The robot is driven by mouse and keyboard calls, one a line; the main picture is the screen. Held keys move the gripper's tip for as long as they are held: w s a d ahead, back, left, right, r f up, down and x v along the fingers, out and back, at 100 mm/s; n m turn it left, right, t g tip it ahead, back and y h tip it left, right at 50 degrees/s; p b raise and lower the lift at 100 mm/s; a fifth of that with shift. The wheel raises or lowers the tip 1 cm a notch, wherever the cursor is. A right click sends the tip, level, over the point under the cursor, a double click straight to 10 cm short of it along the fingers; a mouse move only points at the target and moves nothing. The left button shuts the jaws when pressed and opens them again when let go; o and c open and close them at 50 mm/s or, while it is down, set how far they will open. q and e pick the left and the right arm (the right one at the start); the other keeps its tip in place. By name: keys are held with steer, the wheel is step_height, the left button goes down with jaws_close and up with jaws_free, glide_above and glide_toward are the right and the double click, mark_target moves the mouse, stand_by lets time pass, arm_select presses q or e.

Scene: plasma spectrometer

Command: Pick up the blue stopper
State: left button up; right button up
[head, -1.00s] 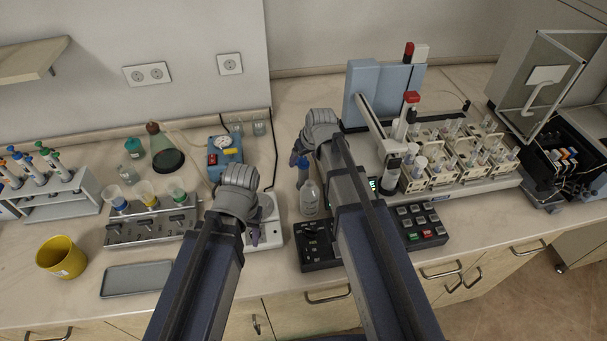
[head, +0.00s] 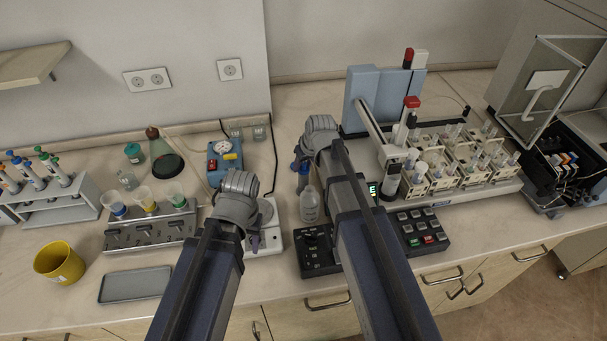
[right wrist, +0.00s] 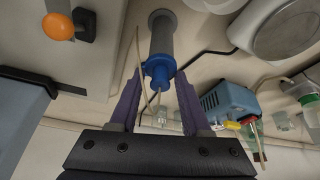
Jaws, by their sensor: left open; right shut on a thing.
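The blue stopper (right wrist: 159,72) is between the two fingers of my right gripper (right wrist: 159,80) in the right wrist view. A grey cylindrical body (right wrist: 161,35) extends beyond it; I cannot tell if the two are joined. In the head view a bit of blue (head: 304,167) shows beside my right gripper (head: 298,174), just above a clear bottle (head: 310,206). The arm hides much of this spot. My right gripper is shut on the stopper. My left gripper (head: 254,241) is open, with its fingers low over a white device (head: 268,240).
A black control box (head: 318,252) and keypad (head: 424,230) stand in front. The sampler with racks (head: 455,160) is at right. A blue device (head: 225,160), a flask (head: 165,160), a grey tray (head: 135,285) and a yellow pot (head: 60,262) are at left.

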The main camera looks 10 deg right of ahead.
arm_select(q)
steer(key=shift+r, duration=0.15)
arm_select(e)
steer(key=shift+r, duration=0.15)
jaws_close()
arm_select(q)
step_height(320, 180, up, 18)
steer(key=p, duration=1.8)
arm_select(e)
step_height(320, 180, up, 18)
steer(key=shift+f, duration=0.2)
